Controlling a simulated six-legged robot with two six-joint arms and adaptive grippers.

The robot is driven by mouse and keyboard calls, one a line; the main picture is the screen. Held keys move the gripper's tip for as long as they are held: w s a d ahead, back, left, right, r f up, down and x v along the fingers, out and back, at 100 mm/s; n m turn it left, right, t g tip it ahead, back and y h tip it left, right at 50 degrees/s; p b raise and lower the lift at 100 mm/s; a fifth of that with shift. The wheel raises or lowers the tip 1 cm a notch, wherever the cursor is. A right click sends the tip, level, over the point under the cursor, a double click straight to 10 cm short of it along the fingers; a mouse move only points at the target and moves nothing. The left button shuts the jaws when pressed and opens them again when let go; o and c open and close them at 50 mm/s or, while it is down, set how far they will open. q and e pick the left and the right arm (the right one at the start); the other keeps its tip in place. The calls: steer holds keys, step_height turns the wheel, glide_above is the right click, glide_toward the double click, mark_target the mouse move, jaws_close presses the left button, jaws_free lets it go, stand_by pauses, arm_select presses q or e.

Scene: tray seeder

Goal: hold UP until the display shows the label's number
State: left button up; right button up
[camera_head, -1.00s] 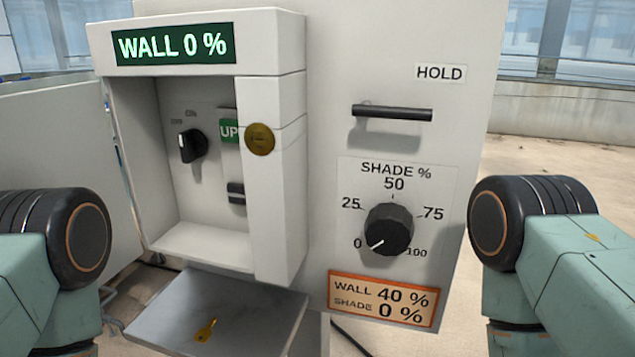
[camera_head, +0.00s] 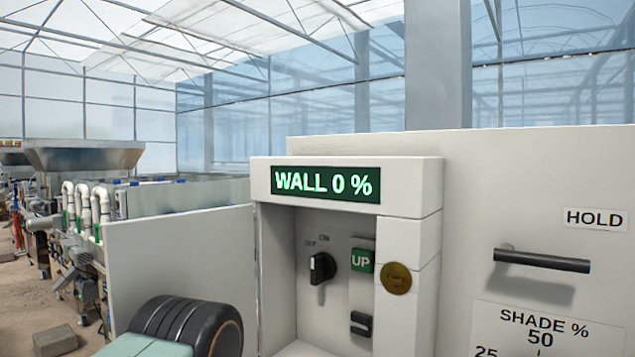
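The display (camera_head: 326,184) at the top of the white control box reads WALL 0 %. A green UP plate (camera_head: 361,261) is in the box's open recess, with a small black switch (camera_head: 361,323) below it. Left of them is a black OFF/ON knob (camera_head: 323,268). A round brass-coloured disc (camera_head: 396,279) sits on the box's right post. The orange number label is outside the present view; the earlier frame shows it reading WALL 40 %, SHADE 0 %. Part of my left arm shows at the bottom left, apart from the switch in the picture. Neither gripper is in view.
The box's door (camera_head: 185,270) stands open to the left. A black HOLD bar (camera_head: 542,260) sticks out of the panel at right, above the cut-off SHADE scale (camera_head: 548,330). Machinery with a metal hopper (camera_head: 85,156) stands far left. Glass greenhouse walls are behind.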

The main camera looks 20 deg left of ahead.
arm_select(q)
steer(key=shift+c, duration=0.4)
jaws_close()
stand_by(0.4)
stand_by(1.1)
